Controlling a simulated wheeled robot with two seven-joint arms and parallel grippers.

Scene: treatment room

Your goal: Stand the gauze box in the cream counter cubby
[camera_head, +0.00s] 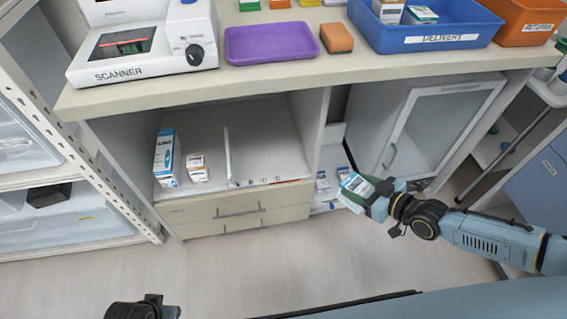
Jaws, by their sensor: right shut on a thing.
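My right gripper (376,200) is shut on a small white and green box (355,184), which I take to be the gauze box; its print is too small to read. The held box is tilted, in front of the counter and to the right of the cubby. The cream counter cubby (265,137) is the open bay under the worktop. A tall blue and white box (167,158) and a small white and tan box (197,168) stand at its left. A dark part of my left gripper (145,308) shows at the bottom edge; its fingers are unclear.
A thin upright divider (227,155) stands in the cubby, with free floor to its right. Drawers (235,211) lie below. Small boxes (322,181) sit in a narrow bay right of the cubby, beside a glass-door cabinet (435,125).

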